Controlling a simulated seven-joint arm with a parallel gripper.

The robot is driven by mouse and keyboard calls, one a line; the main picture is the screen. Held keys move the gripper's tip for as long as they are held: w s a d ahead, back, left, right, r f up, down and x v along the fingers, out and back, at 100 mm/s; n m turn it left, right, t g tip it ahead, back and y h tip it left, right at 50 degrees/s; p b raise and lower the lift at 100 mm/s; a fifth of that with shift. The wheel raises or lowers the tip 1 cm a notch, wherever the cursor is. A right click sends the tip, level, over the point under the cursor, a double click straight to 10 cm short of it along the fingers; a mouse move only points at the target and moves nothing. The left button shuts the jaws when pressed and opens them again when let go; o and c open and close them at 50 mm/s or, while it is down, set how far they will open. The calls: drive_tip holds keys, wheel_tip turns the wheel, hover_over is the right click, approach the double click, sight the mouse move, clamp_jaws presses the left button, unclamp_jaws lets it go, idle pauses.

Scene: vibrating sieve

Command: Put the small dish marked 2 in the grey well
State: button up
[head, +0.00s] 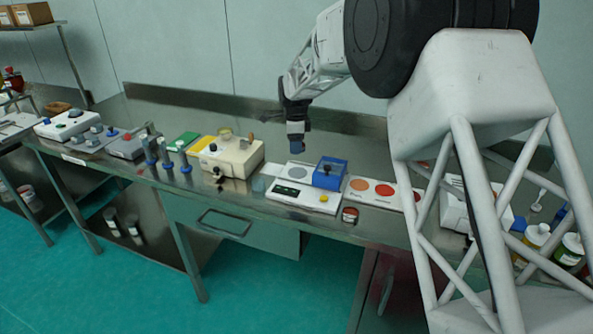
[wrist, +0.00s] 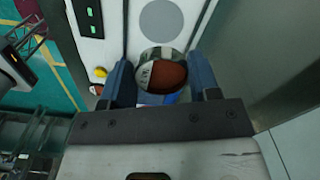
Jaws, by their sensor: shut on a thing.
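My gripper (head: 296,146) hangs above the white instrument with a display on the bench. In the wrist view my gripper (wrist: 163,82) has its two blue fingers on either side of a small round dish (wrist: 162,76) with reddish-brown contents and a pale side, and is shut on it. I cannot read a mark on the dish. The grey well (head: 297,173) is a flat grey circle on the white instrument; it also shows in the wrist view (wrist: 160,18), just beyond the dish. The dish is hidden or too small to tell in the head view.
A blue block (head: 330,172) stands on the instrument beside the grey circle. A small red-topped jar (head: 350,215) sits at the front. A white panel with orange and red circles (head: 385,190) lies to the right. A cream machine (head: 232,156) stands to the left.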

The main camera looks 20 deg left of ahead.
hover_over(295, 173)
drive_tip(key=shift+w+f, duration=0.1)
drive_tip(key=shift+f, duration=2.05)
drive_tip(key=shift+f, duration=2.45)
drive_tip(key=shift+f, duration=0.2)
drive_tip(key=o, duration=0.9)
drive_tip(key=shift+r, duration=0.2)
wheel_tip(295, 173, up, 12)
